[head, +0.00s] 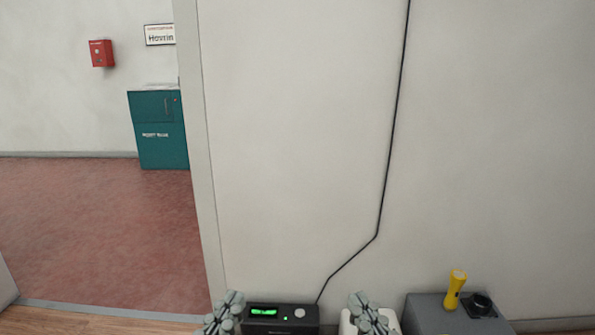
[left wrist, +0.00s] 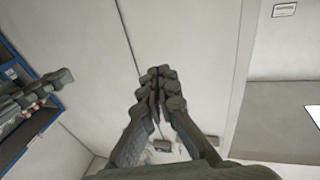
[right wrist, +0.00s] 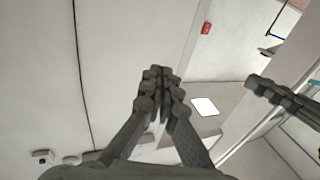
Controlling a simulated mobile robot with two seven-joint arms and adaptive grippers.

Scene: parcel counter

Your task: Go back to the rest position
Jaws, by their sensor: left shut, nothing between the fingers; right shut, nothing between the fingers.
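My left gripper (head: 228,312) shows at the bottom of the head view, in front of the left side of a black device. Its fingers (left wrist: 160,76) are closed together and empty in the left wrist view. My right gripper (head: 364,308) shows at the bottom of the head view, in front of a white object. Its fingers (right wrist: 157,76) are closed together and empty in the right wrist view. Both grippers point upward in the head view, apart from each other. Most of both arms is below the head view's edge.
A black device (head: 262,327) with a green display stands low by the wall, a cable rising from it. A white object (head: 347,325) is partly hidden. A yellow flashlight (head: 454,289) stands upright on a grey box (head: 425,315). A teal cabinet (head: 158,140) stands far left beyond open red floor.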

